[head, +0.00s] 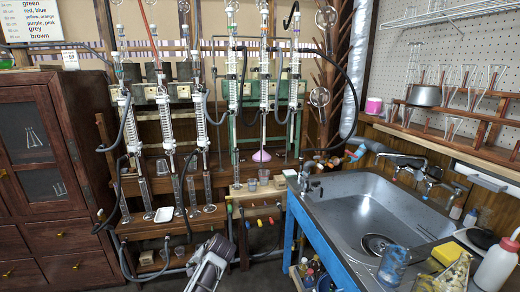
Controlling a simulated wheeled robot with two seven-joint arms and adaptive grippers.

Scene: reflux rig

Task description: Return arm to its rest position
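My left gripper (216,246) shows at the bottom, a little left of the middle, as a grey metal shape in front of the lower bench. It appears apart from the glassware and holds nothing that I can see. Its fingers are too small and dark to tell whether they are open or shut. My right gripper is not in view. The reflux rig (232,95) stands behind, with several upright glass condensers, clamps and dark hoses. A pink-purple flask (261,156) sits at its lower middle.
A steel sink (350,205) with a blue-edged counter (325,240) stands at right, with a yellow sponge (446,253) and a white bottle (497,264) nearby. A wooden cabinet (45,170) is at left.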

